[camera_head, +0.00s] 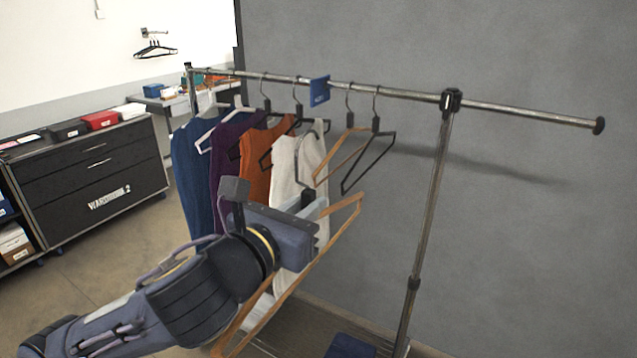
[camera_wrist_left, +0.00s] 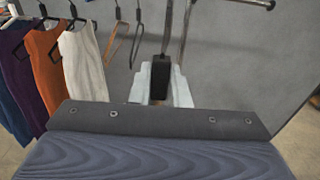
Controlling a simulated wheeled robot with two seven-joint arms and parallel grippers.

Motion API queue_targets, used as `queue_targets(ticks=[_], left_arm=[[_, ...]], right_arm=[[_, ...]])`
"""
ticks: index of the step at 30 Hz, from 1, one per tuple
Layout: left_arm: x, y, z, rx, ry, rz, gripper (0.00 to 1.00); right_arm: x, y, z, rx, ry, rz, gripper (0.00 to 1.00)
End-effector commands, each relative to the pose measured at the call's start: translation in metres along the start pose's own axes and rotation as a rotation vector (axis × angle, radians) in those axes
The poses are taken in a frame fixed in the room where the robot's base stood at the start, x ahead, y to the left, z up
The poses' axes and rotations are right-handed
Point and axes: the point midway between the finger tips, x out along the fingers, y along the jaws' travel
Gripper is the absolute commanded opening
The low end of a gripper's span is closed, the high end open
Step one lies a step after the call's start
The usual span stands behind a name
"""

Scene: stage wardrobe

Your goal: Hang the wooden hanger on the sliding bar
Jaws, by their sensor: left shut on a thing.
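The wooden hanger (camera_head: 343,204) is held in my left gripper (camera_head: 311,203), in front of the rack. Its black neck (camera_wrist_left: 160,80) sits between the pale fingers in the left wrist view, with the hook stem rising above. In the head view the hook overlaps the white garment and is below the rail; it is apart from the bar. The sliding bar (camera_head: 530,113) extends right from the black clamp (camera_head: 451,101) at the post and ends in a dark cap. It is bare. My right gripper is not in view.
Several garments on hangers, including an orange top (camera_head: 258,155), hang left of a blue divider (camera_head: 319,91). A wooden hanger (camera_head: 340,155) and a black hanger (camera_head: 370,160) hang empty right of it. The upright post (camera_head: 428,220) stands right of my gripper.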

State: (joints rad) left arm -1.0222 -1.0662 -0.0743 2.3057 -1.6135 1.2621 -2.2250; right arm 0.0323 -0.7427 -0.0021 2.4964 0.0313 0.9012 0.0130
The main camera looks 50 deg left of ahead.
Motion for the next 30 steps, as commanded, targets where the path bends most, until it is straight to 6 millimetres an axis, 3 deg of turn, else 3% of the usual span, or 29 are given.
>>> queue_targets(ticks=[8, 21, 30], left_arm=[[-0.037, 0.0, 0.003, 0.001, -0.004, 0.001, 0.0], [-0.034, -0.06, 0.0, 0.01, -0.002, -0.001, 0.0], [-0.034, -0.1, -0.002, 0.01, 0.001, -0.001, 0.0]], right_arm=[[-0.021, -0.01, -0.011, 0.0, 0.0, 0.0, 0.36], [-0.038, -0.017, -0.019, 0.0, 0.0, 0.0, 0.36], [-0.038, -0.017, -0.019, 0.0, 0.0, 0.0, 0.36]])
